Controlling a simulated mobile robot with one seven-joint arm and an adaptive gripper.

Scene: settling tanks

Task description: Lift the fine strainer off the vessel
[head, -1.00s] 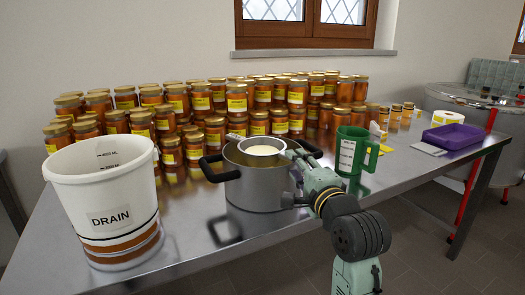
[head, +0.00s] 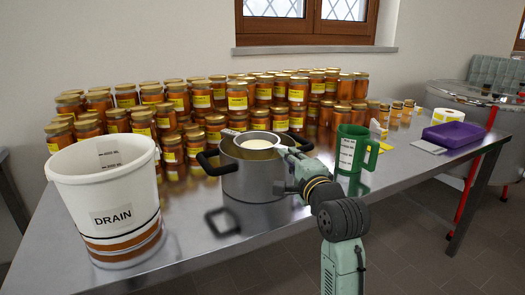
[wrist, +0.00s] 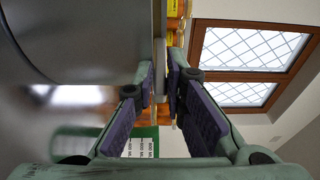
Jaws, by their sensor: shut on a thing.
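The grey metal vessel (head: 252,182) stands on the steel table with dark handles on both sides. The fine strainer (head: 262,144), pale inside, sits in its mouth at rim level, with a tab on the left rim. My gripper (head: 287,153) reaches in from the right at the vessel's rim. In the wrist view, the purple-padded fingers of my gripper (wrist: 162,85) close around a thin grey piece at the strainer's right side. The vessel wall (wrist: 75,35) fills the upper left there. The grasped part is mostly hidden in the head view.
A green jug (head: 359,140) stands close right of my arm. A white DRAIN bucket (head: 110,190) is at the front left. Several honey jars (head: 237,97) crowd behind the vessel. A purple tray (head: 453,135) lies at the right. The table front between bucket and vessel is clear.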

